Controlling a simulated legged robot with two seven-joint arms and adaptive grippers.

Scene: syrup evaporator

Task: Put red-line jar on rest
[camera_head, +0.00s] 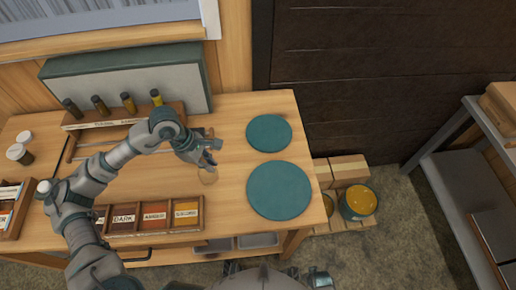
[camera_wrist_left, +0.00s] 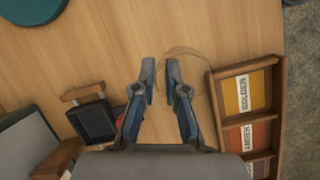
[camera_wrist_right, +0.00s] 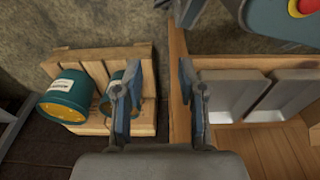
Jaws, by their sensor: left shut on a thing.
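My left gripper (camera_head: 208,160) is over the table, left of the teal discs, and also shows in the left wrist view (camera_wrist_left: 160,78). Its fingers are close together on a see-through thing, probably a clear jar (camera_head: 208,177); a faint round outline (camera_wrist_left: 192,52) shows by the fingertips. I cannot make out a red line on it. A dark block with a wooden bar (camera_wrist_left: 95,122) and a bit of red lies left of the fingers; I cannot tell whether it is the rest. My right gripper (camera_wrist_right: 160,78) is open and empty.
Two teal discs (camera_head: 279,190) lie on the table's right. A wooden rack (camera_head: 152,227) of labelled colour cards is at the front edge. Several small bottles (camera_head: 129,103) stand at the back before a panel (camera_head: 180,85). A pallet (camera_wrist_right: 95,68) with teal cans (camera_wrist_right: 65,97) is on the floor.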

